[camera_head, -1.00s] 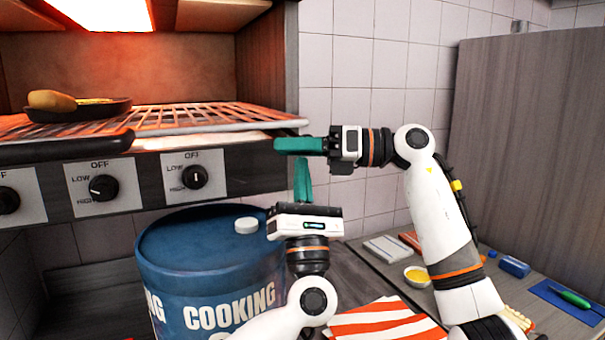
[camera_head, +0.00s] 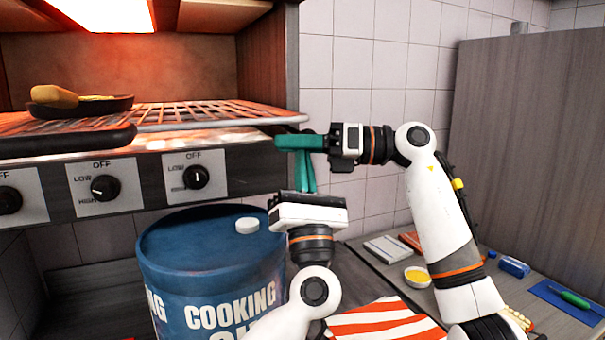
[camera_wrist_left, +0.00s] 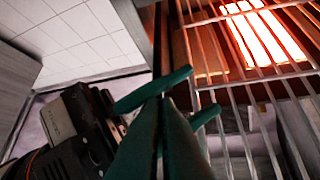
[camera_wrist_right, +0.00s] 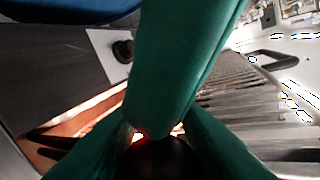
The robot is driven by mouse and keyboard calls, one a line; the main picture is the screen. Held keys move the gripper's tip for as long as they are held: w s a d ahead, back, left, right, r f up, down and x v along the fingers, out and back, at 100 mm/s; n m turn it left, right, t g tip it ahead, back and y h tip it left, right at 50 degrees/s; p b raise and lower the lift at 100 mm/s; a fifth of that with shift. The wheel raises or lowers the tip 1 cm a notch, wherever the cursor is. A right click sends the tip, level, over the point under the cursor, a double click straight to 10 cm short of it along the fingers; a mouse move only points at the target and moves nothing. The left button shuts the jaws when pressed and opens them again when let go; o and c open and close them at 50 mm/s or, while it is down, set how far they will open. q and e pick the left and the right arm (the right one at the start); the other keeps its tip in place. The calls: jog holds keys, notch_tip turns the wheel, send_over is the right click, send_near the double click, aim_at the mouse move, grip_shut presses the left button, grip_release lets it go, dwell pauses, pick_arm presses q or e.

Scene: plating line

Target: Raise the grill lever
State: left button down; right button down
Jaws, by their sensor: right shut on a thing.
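The grill rack (camera_head: 200,118) sits under a glowing heater, with a thick black bar (camera_head: 65,142) along its front left edge. My right gripper (camera_head: 285,143) points left at the grill's right front corner. In the right wrist view it is shut on a dark rounded part (camera_wrist_right: 160,155), apparently the grill lever, mostly hidden by green fingers. My left gripper (camera_head: 305,165) points up from below, fingers together and apparently empty. Its fingers cross close to the right gripper's; contact is unclear. The crossing also shows in the left wrist view (camera_wrist_left: 165,95).
A pan (camera_head: 85,108) with food stands on the rack. Control knobs (camera_head: 196,177) line the front panel. A blue drum (camera_head: 205,255) stands just below and left of my left gripper.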

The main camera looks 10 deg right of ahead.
jog(key=c, duration=1.3)
grip_release()
jog(key=shift+w+f, duration=0.25)
jog(key=shift+f, duration=0.2)
jog(key=shift+o, duration=1.2)
jog(key=shift+w+d, duration=0.1)
jog(key=shift+w, duration=0.1)
pick_arm(q)
jog(key=shift+w+r, duration=0.2)
